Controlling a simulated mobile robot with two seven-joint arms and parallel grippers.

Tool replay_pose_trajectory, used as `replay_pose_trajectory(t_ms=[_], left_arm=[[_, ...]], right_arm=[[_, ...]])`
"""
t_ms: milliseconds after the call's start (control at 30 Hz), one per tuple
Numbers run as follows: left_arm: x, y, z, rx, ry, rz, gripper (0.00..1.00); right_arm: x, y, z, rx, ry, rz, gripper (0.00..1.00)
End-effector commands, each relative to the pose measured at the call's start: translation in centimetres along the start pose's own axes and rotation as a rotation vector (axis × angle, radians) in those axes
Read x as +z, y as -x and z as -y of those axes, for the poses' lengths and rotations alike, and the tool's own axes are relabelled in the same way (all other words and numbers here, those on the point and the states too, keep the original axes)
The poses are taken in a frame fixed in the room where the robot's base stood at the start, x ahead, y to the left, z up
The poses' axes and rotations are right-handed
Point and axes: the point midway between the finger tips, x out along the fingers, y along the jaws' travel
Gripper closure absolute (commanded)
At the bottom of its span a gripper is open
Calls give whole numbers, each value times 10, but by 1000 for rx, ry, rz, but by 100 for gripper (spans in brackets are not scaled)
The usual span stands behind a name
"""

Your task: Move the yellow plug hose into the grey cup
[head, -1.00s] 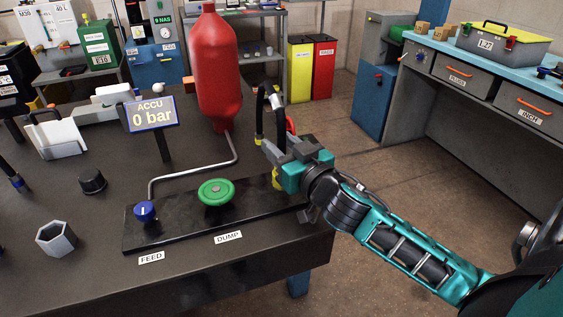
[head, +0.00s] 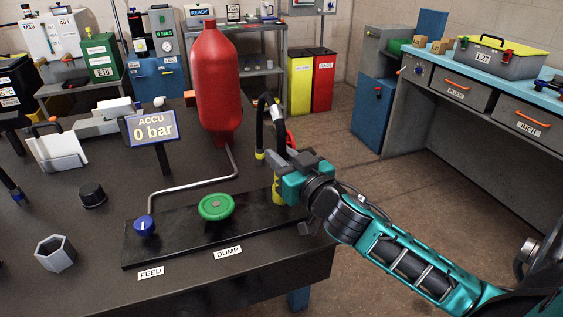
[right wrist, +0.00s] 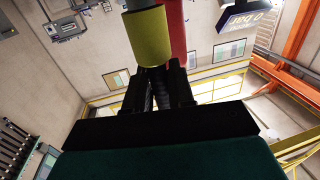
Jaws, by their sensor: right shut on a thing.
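A black hose (head: 259,128) arches up at the right end of the black block, with yellow ends low on both sides. My right gripper (head: 283,160) is at this hose, above the lower yellow part (head: 276,190), and is shut on it. In the right wrist view, the dark fingers (right wrist: 160,88) close around the dark hose, with a yellow sleeve (right wrist: 148,38) just beyond them. The exact grip is partly hidden by the gripper. The grey cup (head: 55,254), six-sided and open at the top, stands at the table's left front. My left gripper is out of view.
The black block (head: 185,240) carries a blue knob (head: 145,225) and a green wheel (head: 216,207). A red bottle (head: 218,85), a pressure sign (head: 152,128) and a bent metal pipe (head: 190,186) stand behind. A black cap (head: 93,195) sits behind the cup.

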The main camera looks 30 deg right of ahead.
Motion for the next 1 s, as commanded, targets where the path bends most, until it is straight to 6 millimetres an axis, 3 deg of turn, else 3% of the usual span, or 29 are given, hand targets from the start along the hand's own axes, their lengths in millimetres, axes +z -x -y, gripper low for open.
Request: replay_pose_trajectory(t_ms=[267, 633, 800, 1000], left_arm=[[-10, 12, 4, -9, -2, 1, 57], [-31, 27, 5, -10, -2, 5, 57], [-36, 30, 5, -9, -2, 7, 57], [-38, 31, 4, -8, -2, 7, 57]], right_arm=[[-57, 0, 0, -2, 3, -8, 100], [-154, 0, 0, -1, 3, -11, 100], [-180, 0, 0, -1, 2, -7, 100], [-191, 0, 0, 0, 1, -4, 100]])
